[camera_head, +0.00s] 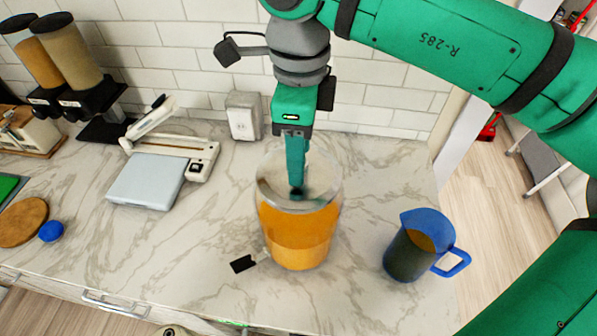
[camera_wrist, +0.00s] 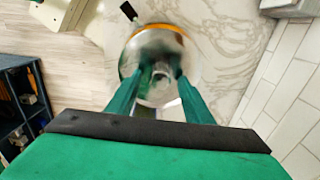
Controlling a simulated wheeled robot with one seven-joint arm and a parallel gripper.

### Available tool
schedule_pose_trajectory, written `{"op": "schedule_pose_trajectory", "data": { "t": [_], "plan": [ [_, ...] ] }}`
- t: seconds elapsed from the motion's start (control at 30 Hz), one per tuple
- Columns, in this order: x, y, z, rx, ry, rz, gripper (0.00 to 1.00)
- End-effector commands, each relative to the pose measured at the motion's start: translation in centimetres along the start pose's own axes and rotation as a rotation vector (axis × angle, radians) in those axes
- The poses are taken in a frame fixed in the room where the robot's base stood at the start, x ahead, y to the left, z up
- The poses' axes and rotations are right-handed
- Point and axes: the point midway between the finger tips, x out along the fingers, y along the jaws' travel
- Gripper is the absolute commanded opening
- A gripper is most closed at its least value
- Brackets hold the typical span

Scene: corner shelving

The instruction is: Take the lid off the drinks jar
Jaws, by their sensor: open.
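The drinks jar (camera_head: 302,234) stands upright on the marble counter, clear-walled with orange drink inside. Its silvery lid (camera_head: 268,186) sits on top, and the lid also shows in the wrist view (camera_wrist: 152,48). My gripper (camera_head: 296,190) points down at the middle of the lid from above. In the wrist view my gripper (camera_wrist: 160,76) has its two fingers apart, one on each side of the small round knob (camera_wrist: 160,80) at the lid's centre. I cannot tell whether the fingers touch the knob.
A blue-topped pitcher (camera_head: 412,250) stands right of the jar. A small black piece (camera_head: 243,264) lies at its front left. A paper trimmer (camera_head: 160,165), a round wooden board (camera_head: 22,222) and dispensers (camera_head: 62,55) are to the left.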

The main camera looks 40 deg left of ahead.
Motion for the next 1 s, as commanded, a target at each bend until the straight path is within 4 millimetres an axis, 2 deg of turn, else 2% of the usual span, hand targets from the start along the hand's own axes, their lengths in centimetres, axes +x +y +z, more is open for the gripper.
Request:
{"op": "schedule_pose_trajectory", "data": {
  "t": [0.03, 0.07, 0.23, 0.67, 0.77, 0.9, 1.0],
  "plan": [
    [0.0, 0.0, 0.0, -0.001, 0.0, 0.0, 0.47],
    [0.0, 0.0, 0.1, -0.001, 0.0, 0.0, 0.42],
    [0.0, 0.0, 0.2, -0.004, 0.0, 0.0, 0.01],
    [-0.5, 0.0, 0.2, -0.003, 0.001, 0.0, 0.0],
    [-1.3, 0.0, 0.2, -0.002, 0.0, 0.0, 0.0],
    [-3.2, -0.1, 0.2, -0.002, 0.0, -0.002, 0.0],
    [-4.8, 1.4, 0.0, -0.003, 0.001, -0.002, 0.0]
  ]
}}
